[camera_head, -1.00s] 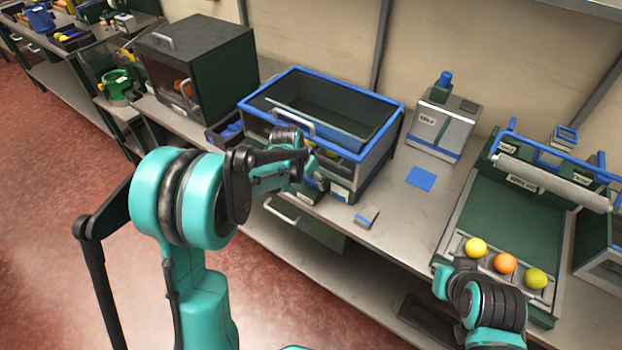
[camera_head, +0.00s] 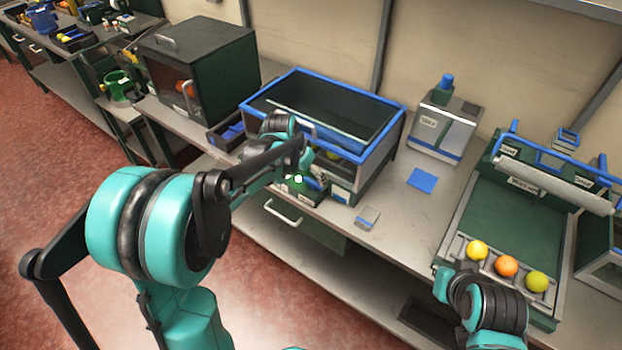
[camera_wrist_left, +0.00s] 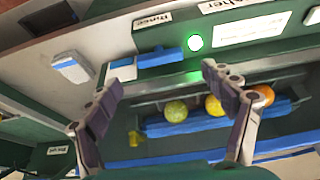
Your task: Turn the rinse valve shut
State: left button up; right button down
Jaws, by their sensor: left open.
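In the left wrist view a blue bar-shaped handle (camera_wrist_left: 160,58) sits on the dark green panel below the "Rinse" label (camera_wrist_left: 152,20); I take it for the rinse valve. A round green light (camera_wrist_left: 195,42) glows beside it and also shows in the head view (camera_head: 298,179). My left gripper (camera_wrist_left: 162,82) is open, its two fingers spread apart with nothing between them. The fingertips are near the handle in the picture; contact is not clear. In the head view my left gripper (camera_head: 300,155) is at the washer's front and partly hides the panel.
The blue-rimmed washer tub (camera_head: 397,128) stands behind the panel. A grey-and-blue block (camera_head: 367,217) and a blue mat (camera_head: 422,180) lie on the bench to the right.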

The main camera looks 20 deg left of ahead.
pick_arm(q)
jog(key=v, duration=0.6)
jog(key=shift+s+r, duration=0.1)
jog(key=shift+r, duration=0.05)
jog(key=s+d+n+t+y, duration=0.1)
jog(key=s+n+t, duration=0.2)
jog(key=s, duration=1.9)
jog(key=shift+d+n+y, duration=0.2)
jog(key=shift+n+y, duration=0.1)
jog(key=shift+n, duration=0.3)
